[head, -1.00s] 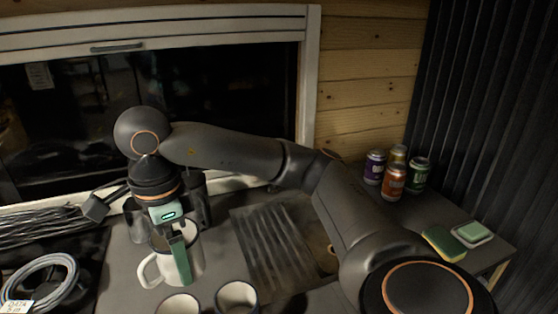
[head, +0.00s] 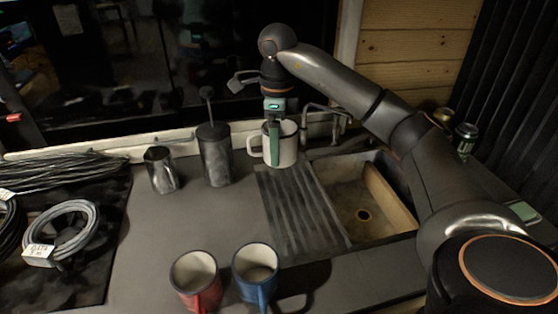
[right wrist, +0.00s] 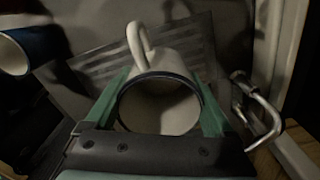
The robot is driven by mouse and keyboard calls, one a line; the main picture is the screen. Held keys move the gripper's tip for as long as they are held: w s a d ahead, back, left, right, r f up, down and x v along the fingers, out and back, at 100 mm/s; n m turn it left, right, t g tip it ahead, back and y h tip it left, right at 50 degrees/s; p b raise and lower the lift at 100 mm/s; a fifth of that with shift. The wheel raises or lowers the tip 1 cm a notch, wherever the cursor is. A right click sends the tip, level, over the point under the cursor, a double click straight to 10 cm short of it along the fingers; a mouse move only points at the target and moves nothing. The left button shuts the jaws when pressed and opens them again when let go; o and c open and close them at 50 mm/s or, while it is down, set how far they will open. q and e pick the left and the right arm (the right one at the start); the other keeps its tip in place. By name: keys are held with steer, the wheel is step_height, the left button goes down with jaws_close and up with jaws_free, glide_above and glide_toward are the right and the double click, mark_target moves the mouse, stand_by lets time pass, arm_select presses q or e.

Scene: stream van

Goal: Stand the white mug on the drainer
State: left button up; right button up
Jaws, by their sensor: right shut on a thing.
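The white mug (head: 287,148) is upright at the far end of the ribbed drainer (head: 305,210) in the head view, its handle to the left. I cannot tell whether its base touches the drainer. My right gripper (head: 273,138) comes down from above and is shut on the mug, one green finger showing on its near side. In the right wrist view the mug (right wrist: 160,105) sits between both green fingers, with the drainer (right wrist: 190,45) behind it. My left gripper is not in view.
The sink (head: 362,200) and tap (head: 328,112) are right of the mug. A dark French press (head: 214,155) and a metal jug (head: 160,168) stand left. A red mug (head: 196,280) and a blue mug (head: 256,272) stand in front. The drainer's near part is clear.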

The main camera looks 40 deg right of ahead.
steer(key=w+d+f, duration=0.1)
steer(key=f, duration=0.1)
steer(key=w+d+f, duration=0.1)
steer(key=w+f, duration=0.1)
steer(key=w+d+f, duration=0.2)
steer(key=shift+d+f+p, duration=0.1)
steer(key=shift+f+p, duration=0.05)
steer(key=shift+p, duration=0.2)
steer(key=shift+d+f, duration=0.1)
steer(key=shift+f, duration=1.55)
steer(key=shift+f, duration=0.1)
steer(key=o, duration=1.2)
steer(key=shift+o, duration=0.2)
step_height(320, 180, up, 12)
